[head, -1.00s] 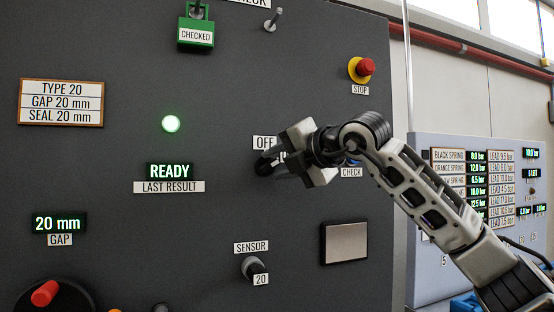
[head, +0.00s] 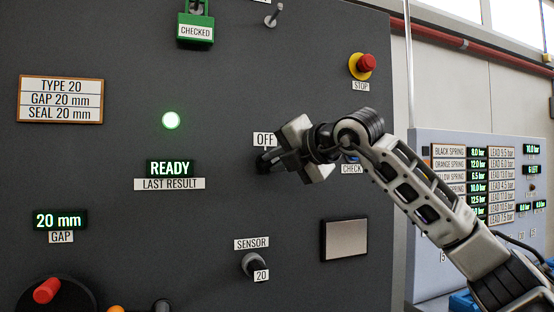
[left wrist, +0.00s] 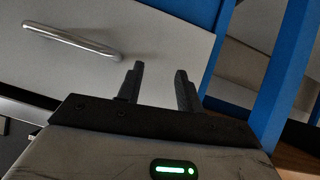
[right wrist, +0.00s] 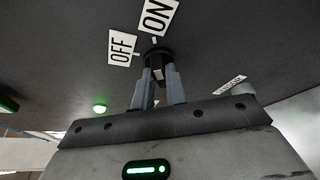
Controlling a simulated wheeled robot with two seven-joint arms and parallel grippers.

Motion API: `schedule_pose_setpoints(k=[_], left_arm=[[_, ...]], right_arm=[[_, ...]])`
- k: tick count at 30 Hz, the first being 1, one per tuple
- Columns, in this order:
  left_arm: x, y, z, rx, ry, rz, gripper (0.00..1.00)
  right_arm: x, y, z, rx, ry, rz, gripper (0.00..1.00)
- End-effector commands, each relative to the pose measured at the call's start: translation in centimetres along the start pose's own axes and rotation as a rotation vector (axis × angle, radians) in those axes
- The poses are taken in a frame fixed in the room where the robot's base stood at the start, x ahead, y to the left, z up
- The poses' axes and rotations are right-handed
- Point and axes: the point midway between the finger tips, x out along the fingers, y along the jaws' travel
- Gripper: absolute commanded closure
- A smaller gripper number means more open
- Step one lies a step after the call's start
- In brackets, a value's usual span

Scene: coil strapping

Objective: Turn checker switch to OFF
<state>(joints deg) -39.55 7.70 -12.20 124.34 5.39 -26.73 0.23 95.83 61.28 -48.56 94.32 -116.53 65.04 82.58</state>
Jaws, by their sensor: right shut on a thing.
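The checker switch is a dark round knob (right wrist: 157,55) on the dark panel, below the OFF label (right wrist: 122,47) and the ON label (right wrist: 157,16) in the right wrist view. My right gripper (right wrist: 160,72) is shut on this knob, and its fingers hide part of it. In the head view my right gripper (head: 270,161) is at the panel just below the OFF label (head: 265,139), and it covers the ON label. The knob's exact pointing direction is hard to tell. My left gripper (left wrist: 158,85) is open and empty, away from the panel.
A red STOP button (head: 366,63) is above right of my right gripper. A READY display (head: 170,168) and a lit green lamp (head: 171,120) are to its left. A SENSOR knob (head: 251,263) is below. A cabinet handle (left wrist: 72,40) shows in the left wrist view.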

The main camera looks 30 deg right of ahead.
Motion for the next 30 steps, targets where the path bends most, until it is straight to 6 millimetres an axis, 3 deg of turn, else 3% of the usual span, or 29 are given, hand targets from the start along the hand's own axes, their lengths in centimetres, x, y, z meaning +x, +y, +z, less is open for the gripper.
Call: schedule_pose_setpoints(k=[30], left_arm=[[-1.3, -0.5, -0.8, 0.069, -0.058, -0.029, 0.64]], right_arm=[[0.1, 0.9, -0.3, -0.778, 0.001, -0.323, 1.0]])
